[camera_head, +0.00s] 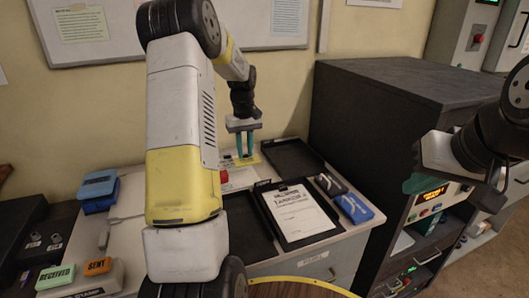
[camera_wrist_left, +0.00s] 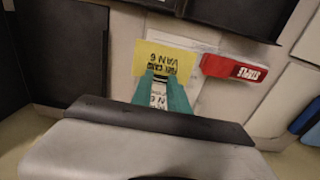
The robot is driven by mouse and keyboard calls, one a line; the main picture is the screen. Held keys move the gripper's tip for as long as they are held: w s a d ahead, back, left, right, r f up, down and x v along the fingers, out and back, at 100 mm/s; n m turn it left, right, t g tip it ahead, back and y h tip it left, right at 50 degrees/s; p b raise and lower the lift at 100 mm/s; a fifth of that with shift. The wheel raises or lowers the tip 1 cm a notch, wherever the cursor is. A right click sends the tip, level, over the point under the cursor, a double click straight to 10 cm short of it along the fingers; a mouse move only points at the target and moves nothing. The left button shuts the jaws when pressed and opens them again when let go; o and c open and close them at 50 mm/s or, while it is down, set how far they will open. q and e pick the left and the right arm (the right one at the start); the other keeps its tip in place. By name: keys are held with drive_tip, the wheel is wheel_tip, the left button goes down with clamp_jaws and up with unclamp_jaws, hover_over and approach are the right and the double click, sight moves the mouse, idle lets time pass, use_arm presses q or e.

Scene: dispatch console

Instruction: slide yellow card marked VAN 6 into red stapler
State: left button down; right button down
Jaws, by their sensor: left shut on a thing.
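The yellow card marked VAN 6 (camera_wrist_left: 165,58) is at the fingertips of my left gripper (camera_wrist_left: 165,84), which is shut on it; its print appears upside down in the left wrist view. In the head view the card (camera_head: 248,160) shows below the teal fingers of my left gripper (camera_head: 246,153). The red stapler (camera_wrist_left: 234,68) lies just right of the card in the left wrist view, with a small gap. In the head view the stapler (camera_head: 223,177) is partly hidden by my left arm. My right gripper (camera_head: 416,182) is at the right, away from both; its finger opening is unclear.
Black trays (camera_head: 293,157) and a clipboard with paper (camera_head: 299,212) lie right of the stapler. A blue object (camera_head: 354,208) is beside the clipboard. Green and orange stamps (camera_head: 97,267) and a blue box (camera_head: 97,188) are at the left. A dark cabinet (camera_head: 365,125) stands at the right.

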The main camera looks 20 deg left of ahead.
sight(230, 177)
use_arm(q)
drive_tip(key=shift+w+a+f, duration=0.1)
drive_tip(key=shift+a+f, duration=0.15)
drive_tip(key=shift+f, duration=1.5)
drive_tip(key=shift+a+f, duration=0.2)
drive_tip(key=shift+f, duration=1.5)
drive_tip(key=shift+s+a+f, duration=0.1)
drive_tip(key=shift+s+a, duration=0.2)
drive_tip(key=shift+a, duration=0.05)
drive_tip(key=shift+s+a, duration=0.7)
drive_tip(key=shift+a, duration=0.3)
drive_tip(key=shift+s+a, duration=0.25)
drive_tip(key=shift+a, duration=0.05)
drive_tip(key=shift+s+a, duration=0.3)
drive_tip(key=shift+a, duration=0.1)
drive_tip(key=shift+s+a+f, duration=0.1)
drive_tip(key=shift+s+a, duration=0.2)
drive_tip(key=shift+a, duration=0.1)
drive_tip(key=c, duration=1.2)
unclamp_jaws()
drive_tip(key=shift+o, duration=0.3)
